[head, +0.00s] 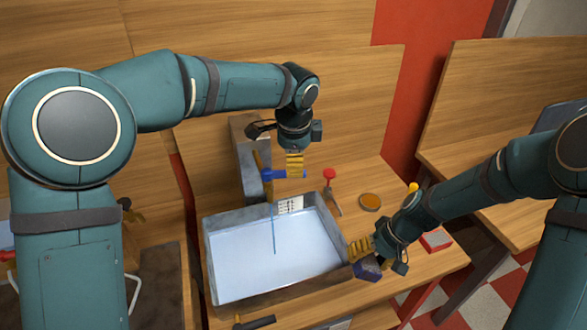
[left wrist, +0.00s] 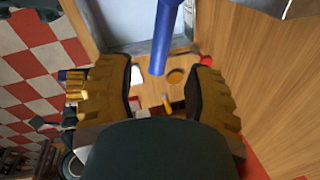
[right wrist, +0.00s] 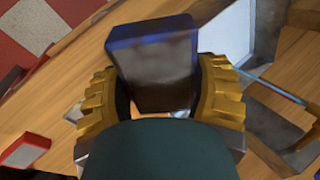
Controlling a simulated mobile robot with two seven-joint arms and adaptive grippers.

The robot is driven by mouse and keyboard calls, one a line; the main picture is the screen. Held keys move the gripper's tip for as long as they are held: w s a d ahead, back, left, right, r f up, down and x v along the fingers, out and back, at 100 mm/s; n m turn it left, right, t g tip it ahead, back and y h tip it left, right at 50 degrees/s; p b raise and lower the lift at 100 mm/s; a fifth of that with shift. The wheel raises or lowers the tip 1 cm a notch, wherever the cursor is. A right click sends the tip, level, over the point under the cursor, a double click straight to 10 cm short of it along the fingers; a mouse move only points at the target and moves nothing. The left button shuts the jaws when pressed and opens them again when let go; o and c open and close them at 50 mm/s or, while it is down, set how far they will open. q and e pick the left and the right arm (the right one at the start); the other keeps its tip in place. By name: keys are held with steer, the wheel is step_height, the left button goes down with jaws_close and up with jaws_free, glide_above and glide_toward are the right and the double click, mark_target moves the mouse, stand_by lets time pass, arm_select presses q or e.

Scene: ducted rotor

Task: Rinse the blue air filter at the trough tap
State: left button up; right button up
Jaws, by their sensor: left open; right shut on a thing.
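The air filter (right wrist: 152,62), a block with a dark grey face and blue edges, is between the fingers of my right gripper (right wrist: 155,92). In the head view the filter (head: 368,270) is beside the trough's right wall, outside the water. My right gripper (head: 361,250) is shut on it. The trough (head: 211,256) is grey and holds pale water. A thin blue stream (head: 273,230) falls into it from the tap. The tap's blue bar (head: 283,174) is directly below my left gripper (head: 294,166), which is open. In the left wrist view the bar (left wrist: 163,42) lies between the spread fingers; contact cannot be told.
A red-topped tool (head: 330,178) and a round orange-brown dish (head: 370,201) lie behind the trough's right side. A red-and-white box (head: 436,240) is at the right. A dark-handled tool (head: 254,322) lies in front. A wooden panel stands behind.

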arm_select(q)
step_height(320, 180, up, 7)
steer(key=s, duration=0.1)
steer(key=shift+s, duration=0.2)
steer(key=shift+f, duration=0.25)
arm_select(e)
steer(key=shift+s, duration=0.1)
